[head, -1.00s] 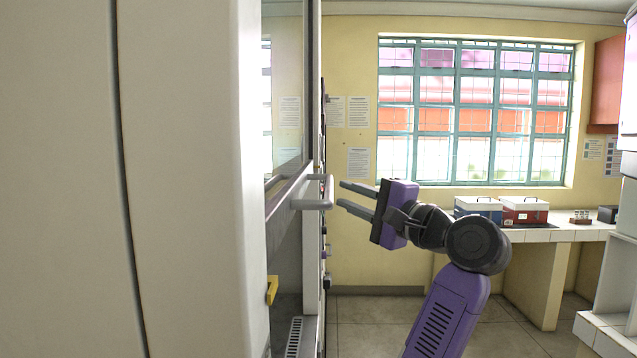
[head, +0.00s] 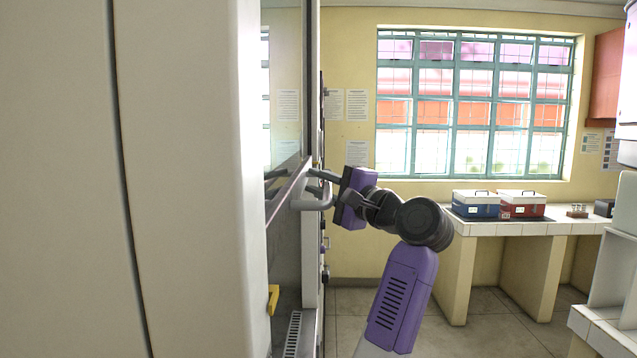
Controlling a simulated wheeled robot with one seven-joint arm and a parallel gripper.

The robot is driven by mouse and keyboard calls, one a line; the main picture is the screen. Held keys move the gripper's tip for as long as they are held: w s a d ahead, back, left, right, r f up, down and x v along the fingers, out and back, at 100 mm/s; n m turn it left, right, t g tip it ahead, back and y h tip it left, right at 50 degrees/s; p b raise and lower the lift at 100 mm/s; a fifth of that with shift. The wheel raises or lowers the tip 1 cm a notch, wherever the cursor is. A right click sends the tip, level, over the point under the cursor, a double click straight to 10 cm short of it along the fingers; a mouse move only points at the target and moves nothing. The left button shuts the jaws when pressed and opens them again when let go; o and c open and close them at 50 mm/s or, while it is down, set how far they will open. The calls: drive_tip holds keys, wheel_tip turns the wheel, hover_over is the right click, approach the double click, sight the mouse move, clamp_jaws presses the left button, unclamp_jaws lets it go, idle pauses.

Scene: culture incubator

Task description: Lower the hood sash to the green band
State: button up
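The upper finger shows just above the bar; the lower finger is largely hidden by the handle. The fingers look apart, and I cannot tell whether they touch the bar. No green band is visible.
The hood's pale side wall (head: 190,200) fills the left. A yellow piece (head: 273,299) sits inside the hood's side below the sash. A tiled bench (head: 520,228) with a blue box (head: 476,205) and red box (head: 521,205) stands at the back right. Floor between is clear.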

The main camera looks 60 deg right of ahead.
clamp_jaws()
drive_tip(key=shift+f, duration=0.1)
idle(1.2)
